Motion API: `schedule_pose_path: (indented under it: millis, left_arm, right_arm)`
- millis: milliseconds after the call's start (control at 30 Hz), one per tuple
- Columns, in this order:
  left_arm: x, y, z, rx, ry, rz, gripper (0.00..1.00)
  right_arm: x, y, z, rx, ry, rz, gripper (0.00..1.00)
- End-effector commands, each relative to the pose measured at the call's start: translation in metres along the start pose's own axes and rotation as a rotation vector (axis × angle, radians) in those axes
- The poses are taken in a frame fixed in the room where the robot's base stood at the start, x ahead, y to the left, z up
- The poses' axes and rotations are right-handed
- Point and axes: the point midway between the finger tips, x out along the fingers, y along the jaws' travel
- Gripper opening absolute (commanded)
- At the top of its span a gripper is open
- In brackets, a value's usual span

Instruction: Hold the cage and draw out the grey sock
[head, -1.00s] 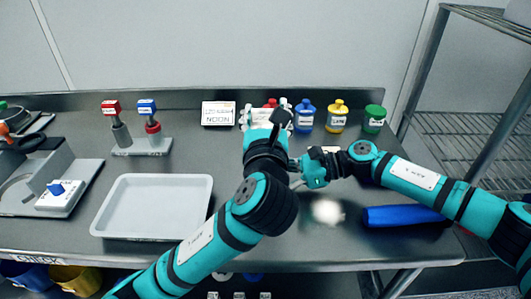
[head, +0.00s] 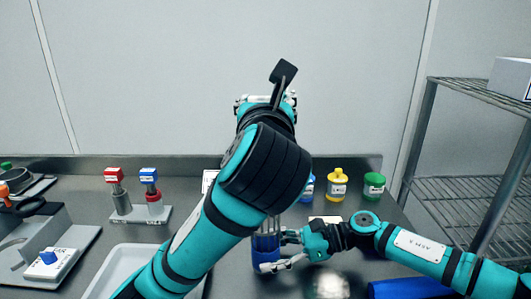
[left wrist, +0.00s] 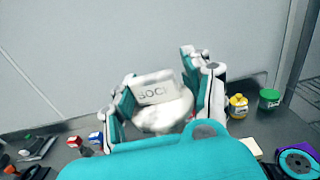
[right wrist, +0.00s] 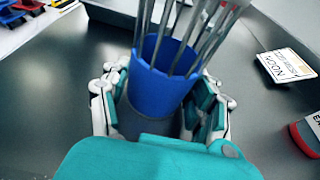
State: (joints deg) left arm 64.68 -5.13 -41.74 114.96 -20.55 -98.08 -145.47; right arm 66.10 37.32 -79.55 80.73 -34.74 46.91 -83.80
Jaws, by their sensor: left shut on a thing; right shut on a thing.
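My left gripper (head: 266,101) is raised high in front of the wall in the head view, its fingers mostly hidden behind my own wrist. In the left wrist view it is shut on a pale sock (left wrist: 165,116) with a white label plate (left wrist: 157,91) reading "SOC…". The sock's lower part is hidden. My right gripper (head: 276,252) is shut around the blue base of the cage (head: 266,256), which stands upright below my left arm. In the right wrist view the cage's metal rods (right wrist: 178,45) rise from the blue cup (right wrist: 160,88); no sock shows between them.
A white tray (head: 118,272) lies left of the cage. A stand with red and blue handles (head: 132,212) is behind it. Yellow (head: 337,186) and green-capped (head: 373,188) bottles stand at the back right. A blue object (head: 405,290) lies at the front right.

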Motion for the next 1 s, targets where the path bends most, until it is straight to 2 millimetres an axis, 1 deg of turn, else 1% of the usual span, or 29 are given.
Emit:
schedule_pose_path:
  millis: [33, 100, 200, 300, 400, 500, 600, 867, 900, 1000]
  left_arm:
    - [-0.001, 0.0, 0.02, -0.001, -0.008, 0.001, 0.0]
    - [-0.001, 0.0, 0.041, -0.001, -0.007, -0.001, 0.0]
    - [-0.001, 0.0, 0.066, -0.001, -0.005, -0.001, 0.0]
    - [-0.001, 0.0, 0.086, -0.001, -0.004, -0.001, 0.0]
    - [0.0, 0.0, 0.101, -0.001, -0.002, -0.001, 0.0]
    - [0.0, 0.0, 0.11, -0.002, -0.001, -0.002, 0.0]
    - [0.0, -0.001, 0.114, -0.002, 0.001, -0.002, 0.0]
    - [0.0, -0.001, 0.115, -0.002, 0.001, -0.003, 0.0]
    - [0.0, -0.001, 0.115, -0.002, 0.001, -0.003, 0.0]
    - [0.0, -0.001, 0.115, -0.002, 0.0, -0.003, 0.0]
  right_arm:
    - [-0.001, -0.001, -0.002, 0.001, 0.003, -0.002, 0.43]
    - [0.0, 0.0, -0.002, 0.001, 0.003, -0.002, 0.43]
    - [0.0, 0.0, -0.002, 0.0, 0.002, -0.001, 0.43]
    - [0.0, 0.0, -0.002, 0.0, 0.002, 0.0, 0.43]
    - [0.001, 0.001, -0.002, 0.0, 0.002, 0.001, 0.43]
    - [0.001, 0.001, -0.001, 0.0, 0.002, 0.002, 0.43]
    - [0.001, 0.001, -0.001, 0.0, 0.002, 0.003, 0.43]
    - [0.001, 0.001, -0.001, 0.0, 0.002, 0.004, 0.43]
    - [0.001, 0.001, -0.001, 0.0, 0.002, 0.004, 0.62]
    - [0.001, 0.001, -0.001, 0.0, 0.001, 0.004, 0.75]
